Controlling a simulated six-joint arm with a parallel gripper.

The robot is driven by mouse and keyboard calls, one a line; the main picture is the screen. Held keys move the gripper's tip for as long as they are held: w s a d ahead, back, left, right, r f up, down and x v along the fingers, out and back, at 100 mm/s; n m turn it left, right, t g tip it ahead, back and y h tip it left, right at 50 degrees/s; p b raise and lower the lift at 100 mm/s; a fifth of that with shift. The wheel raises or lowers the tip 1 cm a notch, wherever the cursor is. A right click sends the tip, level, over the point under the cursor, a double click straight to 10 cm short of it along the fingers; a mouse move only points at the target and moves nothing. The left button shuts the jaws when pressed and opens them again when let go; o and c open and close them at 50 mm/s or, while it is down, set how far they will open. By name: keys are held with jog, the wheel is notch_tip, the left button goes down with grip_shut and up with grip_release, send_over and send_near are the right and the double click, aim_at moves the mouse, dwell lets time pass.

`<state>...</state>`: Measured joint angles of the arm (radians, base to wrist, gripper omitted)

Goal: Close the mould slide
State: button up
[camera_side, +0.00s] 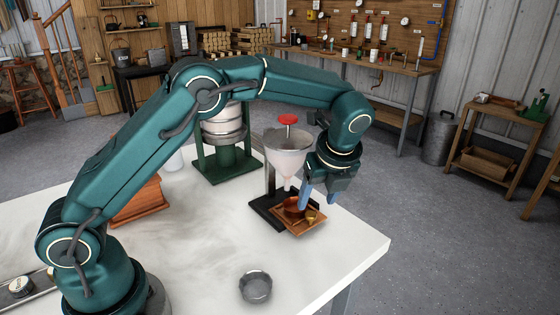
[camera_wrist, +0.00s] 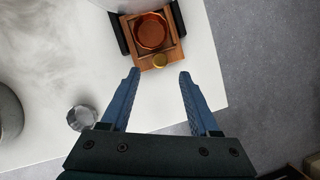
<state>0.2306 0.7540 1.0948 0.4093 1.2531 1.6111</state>
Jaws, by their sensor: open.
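The mould slide is a wooden tray (camera_side: 306,227) on a black base (camera_side: 262,203), holding a round copper mould (camera_side: 291,206). It has a small brass knob (camera_side: 311,216) at its near end. In the wrist view the slide's wooden frame (camera_wrist: 177,55), the copper mould (camera_wrist: 151,32) and the knob (camera_wrist: 160,61) show at the top. A funnel with a red top (camera_side: 288,155) stands above the base; the slide sticks out from below it. My gripper (camera_side: 318,205) is open and empty over the slide's knob end. In the wrist view the knob lies just beyond and between the fingertips (camera_wrist: 159,73).
A green stand (camera_side: 228,168) with a pale vessel and a reddish wooden box (camera_side: 137,203) are further left. The table edge runs close to the right of the slide.

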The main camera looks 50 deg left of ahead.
jog(key=shift+c, duration=1)
jog(key=shift+h, duration=0.3)
jog(key=d+r, duration=0.1)
jog(key=s+d+r, duration=0.1)
jog(key=d+r, duration=0.1)
jog(key=shift+s+d+r, duration=0.15)
jog(key=shift+d, duration=0.1)
grip_shut()
notch_tip(320, 180, up, 3)
jog(key=s+d, duration=0.2)
jog(key=d, duration=0.1)
jog(key=shift+m+h, duration=0.3)
jog(key=shift+m, duration=0.1)
jog(key=x, duration=1)
jog(key=shift+s+a, duration=0.1)
jog(key=shift+s, duration=0.1)
jog(key=a, duration=0.1)
jog(key=w+a+f, duration=0.1)
jog(key=shift+w+a, duration=0.25)
jog(key=shift+a, duration=0.15)
jog(key=shift+w+a, duration=0.25)
jog(key=shift+a, duration=0.2)
